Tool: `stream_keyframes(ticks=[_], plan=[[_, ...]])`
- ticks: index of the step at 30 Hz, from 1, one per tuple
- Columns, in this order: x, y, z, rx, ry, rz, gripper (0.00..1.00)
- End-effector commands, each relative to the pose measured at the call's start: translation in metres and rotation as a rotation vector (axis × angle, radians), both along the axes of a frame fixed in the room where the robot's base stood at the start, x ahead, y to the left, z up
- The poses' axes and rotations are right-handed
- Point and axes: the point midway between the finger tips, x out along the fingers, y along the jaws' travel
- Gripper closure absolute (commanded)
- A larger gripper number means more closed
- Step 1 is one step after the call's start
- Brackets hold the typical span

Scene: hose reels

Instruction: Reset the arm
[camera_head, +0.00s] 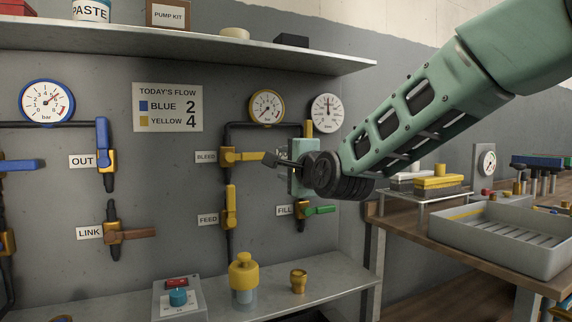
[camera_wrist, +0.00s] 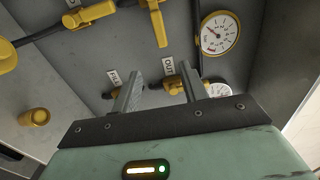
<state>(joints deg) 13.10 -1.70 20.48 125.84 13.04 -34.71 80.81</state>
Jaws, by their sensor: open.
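My gripper (camera_head: 272,159) is in front of the valve panel, its dark fingers near the tip of the yellow BLEED handle (camera_head: 245,157) in the head view. I cannot tell from that view whether they touch it. In the wrist view my gripper (camera_wrist: 160,90) has its two fingers apart with nothing held between them. My mint-green arm reaches in from the upper right. My gripper hides part of the valve column between the BLEED and FILL valves; a yellow handle (camera_head: 309,128) shows just above it.
The yellow FEED handle (camera_head: 231,206) stands upright, and the green FILL handle (camera_head: 320,210) lies level. A yellow-capped jar (camera_head: 243,274) and brass cup (camera_head: 298,281) stand on the lower shelf. A shelf (camera_head: 180,45) runs above. A grey tray (camera_head: 505,225) sits on the right bench.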

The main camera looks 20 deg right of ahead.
Motion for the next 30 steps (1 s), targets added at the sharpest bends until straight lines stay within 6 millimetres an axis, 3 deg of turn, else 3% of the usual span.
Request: stream_keyframes(ticks=[8, 11, 14, 17, 22, 26, 30], plan=[[0.0, 0.0, 0.0, 0.0, 0.0, 0.0, 0.56], [-0.005, 0.018, -0.016, -0.062, 0.059, 0.042, 0.56], [-0.021, 0.051, -0.05, -0.202, 0.18, 0.139, 0.56], [-0.052, 0.093, -0.097, -0.412, 0.333, 0.296, 0.56], [-0.132, 0.146, -0.176, -0.813, 0.552, 0.645, 0.56], [-0.204, 0.164, -0.223, -1.103, 0.66, 0.942, 0.56], [-0.27, 0.163, -0.255, -1.35, 0.721, 1.238, 0.56]])
